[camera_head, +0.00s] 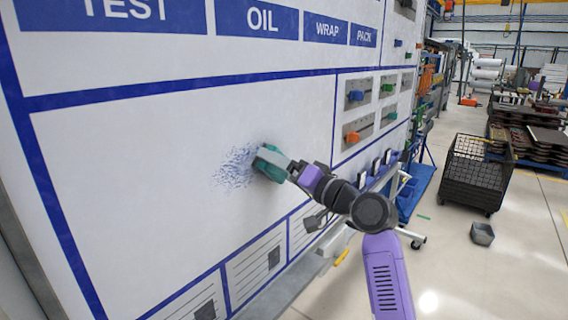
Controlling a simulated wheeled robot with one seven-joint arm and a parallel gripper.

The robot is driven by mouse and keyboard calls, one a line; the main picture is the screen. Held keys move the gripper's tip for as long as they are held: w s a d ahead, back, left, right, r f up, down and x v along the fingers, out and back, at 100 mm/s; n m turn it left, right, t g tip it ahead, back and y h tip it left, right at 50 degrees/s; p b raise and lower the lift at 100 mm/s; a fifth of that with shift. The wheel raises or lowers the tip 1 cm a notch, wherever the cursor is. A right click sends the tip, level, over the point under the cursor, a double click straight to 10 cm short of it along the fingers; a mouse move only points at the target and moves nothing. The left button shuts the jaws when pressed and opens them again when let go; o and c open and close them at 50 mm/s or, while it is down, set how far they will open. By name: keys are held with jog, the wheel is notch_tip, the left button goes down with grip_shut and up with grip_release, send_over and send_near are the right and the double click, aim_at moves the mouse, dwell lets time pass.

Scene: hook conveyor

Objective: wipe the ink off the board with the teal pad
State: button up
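The white board (130,150) with blue lines fills the left of the view. A patch of blue ink (230,170) made of short strokes and specks is on its large blank panel. The teal pad (270,160) is at the right edge of the ink, against or very close to the board. My gripper (292,172) is at the pad's right side and appears to hold it. The fingers are small and partly hidden, but the pad sits at their tips. The pad covers part of the board behind it.
Coloured clips (357,96) on grey plates are mounted right of the blank panel. A ledge (285,290) runs along the board's bottom. A black wire crate (475,170) and a small grey bin (482,234) stand on the floor at right, with open floor around them.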

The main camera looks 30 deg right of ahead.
aim_at(278, 145)
jog(key=shift+s+a+p, duration=0.55)
jog(key=shift+a+p, duration=0.15)
jog(key=shift+a, duration=0.9)
jog(key=shift+s+a+p, duration=0.55)
jog(key=shift+a+p, duration=0.1)
jog(key=shift+a, duration=0.95)
jog(key=shift+s+a+p, duration=0.55)
jog(key=shift+a+p, duration=0.15)
jog(key=shift+a, duration=0.9)
